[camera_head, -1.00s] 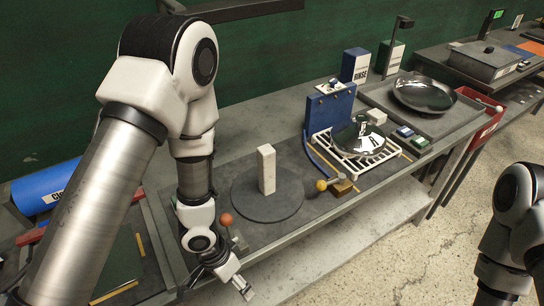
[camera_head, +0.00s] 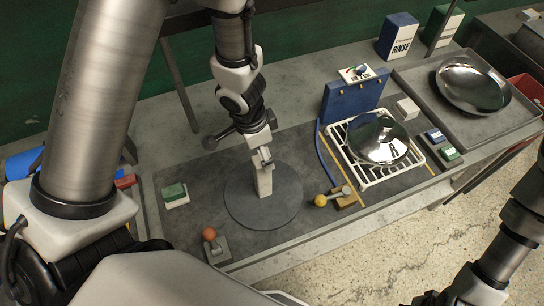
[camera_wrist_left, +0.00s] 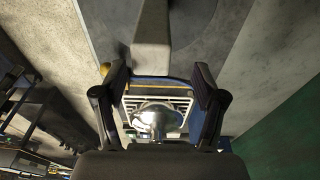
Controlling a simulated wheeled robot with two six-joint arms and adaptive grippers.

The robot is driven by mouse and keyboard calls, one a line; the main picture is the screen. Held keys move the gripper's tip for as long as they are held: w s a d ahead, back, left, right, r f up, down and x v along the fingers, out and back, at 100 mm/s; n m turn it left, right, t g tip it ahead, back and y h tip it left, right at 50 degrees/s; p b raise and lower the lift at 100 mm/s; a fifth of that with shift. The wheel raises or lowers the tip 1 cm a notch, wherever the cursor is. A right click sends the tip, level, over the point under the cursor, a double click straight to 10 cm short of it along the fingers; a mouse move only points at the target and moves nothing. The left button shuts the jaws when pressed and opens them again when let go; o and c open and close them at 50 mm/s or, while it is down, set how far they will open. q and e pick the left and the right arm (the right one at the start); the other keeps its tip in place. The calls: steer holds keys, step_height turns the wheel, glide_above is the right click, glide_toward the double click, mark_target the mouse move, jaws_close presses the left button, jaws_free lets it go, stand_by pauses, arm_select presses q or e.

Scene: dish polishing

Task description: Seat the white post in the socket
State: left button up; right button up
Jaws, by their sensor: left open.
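The white post (camera_head: 264,182) stands on the dark round disc (camera_head: 285,203) in the head view. My left gripper (camera_head: 262,157) is just above and behind the post's top, its fingers partly overlapping it in the picture. In the left wrist view the fingers (camera_wrist_left: 156,78) are apart with nothing between them. The post (camera_wrist_left: 152,22) shows at the top centre there, beyond the fingertips, against the disc (camera_wrist_left: 195,15). I cannot make out a socket; the post's base hides what is under it. My right gripper (camera_head: 430,297) is at the bottom edge, partly cut off.
A white rack (camera_head: 364,178) with a shiny dish (camera_head: 378,138) stands right of the disc, before a blue stand (camera_head: 352,97). A yellow-knobbed lever (camera_head: 321,200) sits near the disc's right edge. An orange-knobbed lever (camera_head: 210,234) and green-white block (camera_head: 175,194) are to its left.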

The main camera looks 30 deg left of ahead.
mark_target(258, 165)
arm_select(q)
steer(key=s+f, duration=0.1)
steer(key=s+f+b, duration=0.1)
steer(key=shift+s+d, duration=0.15)
steer(key=shift+s, duration=0.2)
steer(key=w+f+b, duration=0.1)
steer(key=f+b, duration=0.1)
steer(key=f, duration=0.1)
steer(key=w+f+b, duration=0.1)
steer(key=shift+w+d+f, duration=0.15)
steer(key=shift+w+f, duration=0.15)
steer(key=shift+f, duration=0.1)
steer(key=shift+s+r, duration=0.15)
steer(key=shift+s, duration=0.15)
steer(key=shift+c, duration=1)
steer(key=shift+s+r, duration=0.1)
steer(key=shift+s, duration=0.15)
steer(key=c, duration=0.6)
jaws_close()
steer(key=shift+w, duration=0.1)
arm_select(e)
steer(key=f, duration=0.1)
steer(key=s+f, duration=0.1)
steer(key=f, duration=0.3)
steer(key=shift+s+f, duration=0.1)
steer(key=shift+s, duration=0.25)
